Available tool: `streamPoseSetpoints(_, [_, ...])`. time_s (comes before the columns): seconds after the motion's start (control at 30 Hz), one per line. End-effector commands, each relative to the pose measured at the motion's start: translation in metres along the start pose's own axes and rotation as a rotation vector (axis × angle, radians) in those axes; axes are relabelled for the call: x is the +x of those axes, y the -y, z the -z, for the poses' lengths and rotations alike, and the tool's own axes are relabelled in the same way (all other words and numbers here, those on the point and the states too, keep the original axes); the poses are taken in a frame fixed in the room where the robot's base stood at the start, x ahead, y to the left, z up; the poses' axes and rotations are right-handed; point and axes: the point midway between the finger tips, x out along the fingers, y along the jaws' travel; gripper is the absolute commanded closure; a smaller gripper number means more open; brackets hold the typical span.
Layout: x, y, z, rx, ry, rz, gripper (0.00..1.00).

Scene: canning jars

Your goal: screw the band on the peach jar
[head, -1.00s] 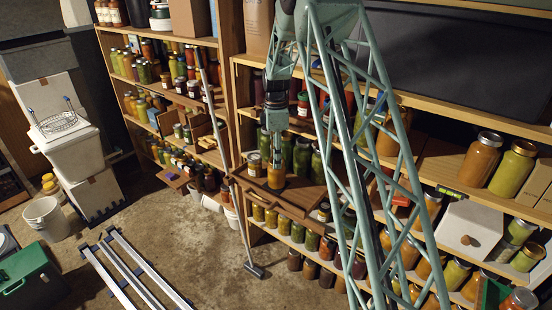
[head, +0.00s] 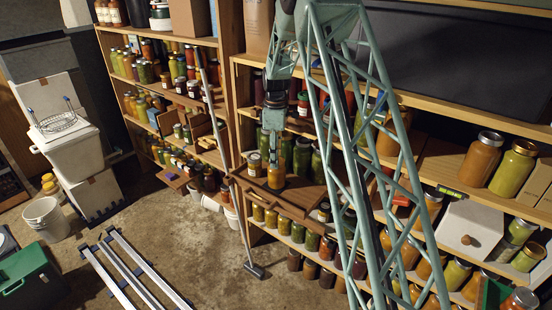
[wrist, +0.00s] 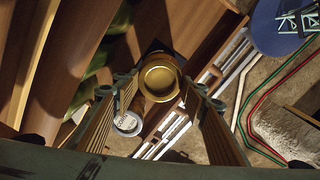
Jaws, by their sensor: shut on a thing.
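The peach jar (head: 276,180), small with amber contents, stands upright on a wooden shelf board in the head view. My gripper (head: 275,160) points down over its top. In the wrist view a round gold band (wrist: 159,80) shows between the tips of my gripper (wrist: 157,92), which is shut on it. The band is at the jar's mouth; I cannot tell how far its thread is engaged. The jar's body is mostly hidden under the band in the wrist view.
A small jar with a pale lid (head: 254,162) stands close left of the peach jar. Green jars (head: 302,155) stand behind it, and several filled jars (head: 284,225) line the shelf below. A broom (head: 253,268) leans in front of the shelf on the left.

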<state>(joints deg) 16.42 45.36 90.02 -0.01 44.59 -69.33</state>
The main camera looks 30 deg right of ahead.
Motion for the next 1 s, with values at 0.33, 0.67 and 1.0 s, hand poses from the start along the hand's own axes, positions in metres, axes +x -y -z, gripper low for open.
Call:
streamPoseSetpoints(0.33, [0.0002, 0.0006, -0.0001, -0.001, 0.000, 0.001, 0.46])
streamPoseSetpoints(0.67, [0.0001, 0.0003, 0.0000, -0.002, 0.000, 0.001, 0.45])
streamPoseSetpoints(1.0, [-0.0001, 0.0003, -0.0001, -0.051, 0.000, 0.001, 0.45])
